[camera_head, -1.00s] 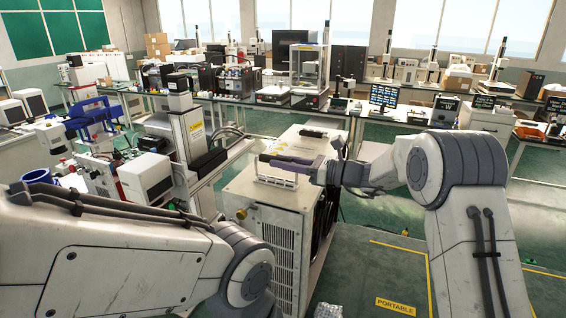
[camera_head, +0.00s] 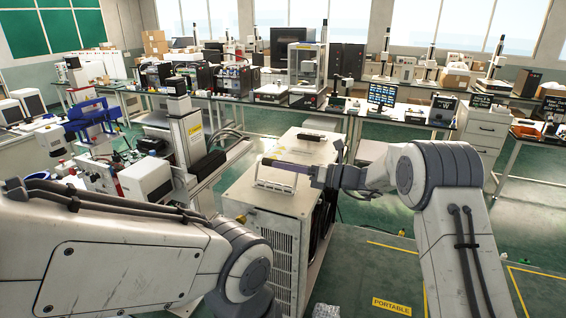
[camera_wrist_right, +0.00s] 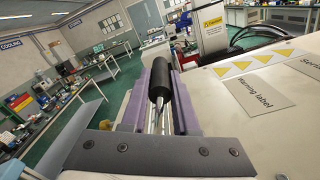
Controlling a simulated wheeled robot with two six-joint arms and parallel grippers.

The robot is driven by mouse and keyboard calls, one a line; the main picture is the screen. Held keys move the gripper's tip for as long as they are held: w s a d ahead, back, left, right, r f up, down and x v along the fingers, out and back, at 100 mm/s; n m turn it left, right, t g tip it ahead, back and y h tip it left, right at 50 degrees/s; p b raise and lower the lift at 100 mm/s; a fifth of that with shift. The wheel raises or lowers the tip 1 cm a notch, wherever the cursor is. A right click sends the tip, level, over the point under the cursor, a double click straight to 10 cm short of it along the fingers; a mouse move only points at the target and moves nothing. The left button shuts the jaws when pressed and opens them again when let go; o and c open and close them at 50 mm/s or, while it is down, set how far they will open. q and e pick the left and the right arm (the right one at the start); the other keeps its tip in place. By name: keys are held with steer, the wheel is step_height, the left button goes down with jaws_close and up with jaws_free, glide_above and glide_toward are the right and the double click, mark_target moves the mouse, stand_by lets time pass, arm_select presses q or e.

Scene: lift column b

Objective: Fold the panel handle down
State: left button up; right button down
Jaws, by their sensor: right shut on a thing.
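The panel handle (camera_wrist_right: 158,80) has a black round grip, and in the right wrist view it lies between the purple fingers of my right gripper (camera_wrist_right: 164,98). In the head view its pale frame (camera_head: 275,187) stands up from the top of a beige cabinet (camera_head: 240,190). My right gripper (camera_head: 287,165) reaches it from the right, shut on the grip. The fingers hide part of the grip in the head view. My left arm crosses the lower left of the head view, but its gripper is out of sight.
A second dark handle (camera_head: 311,136) lies at the far side of the cabinet top. Warning labels (camera_wrist_right: 260,88) are on the flat panel beside the grip. Lab machines crowd the left. Green floor with a yellow-marked zone (camera_head: 391,306) is open on the right.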

steer(key=shift+w+d+f+m+p, duration=0.2)
steer(key=shift+w+m+p, duration=0.25)
steer(key=shift+m, duration=0.55)
steer(key=c, duration=0.7)
jaws_free()
steer(key=shift+f, duration=0.1)
steer(key=shift+s+d+f+b, duration=0.1)
steer(key=shift+d+b, duration=0.2)
steer(key=shift+d, duration=0.1)
steer(key=b+v, duration=0.4)
steer(key=v, duration=0.4)
steer(key=shift+d, duration=0.3)
steer(key=shift+s+d, duration=0.25)
steer(key=shift+d, duration=0.2)
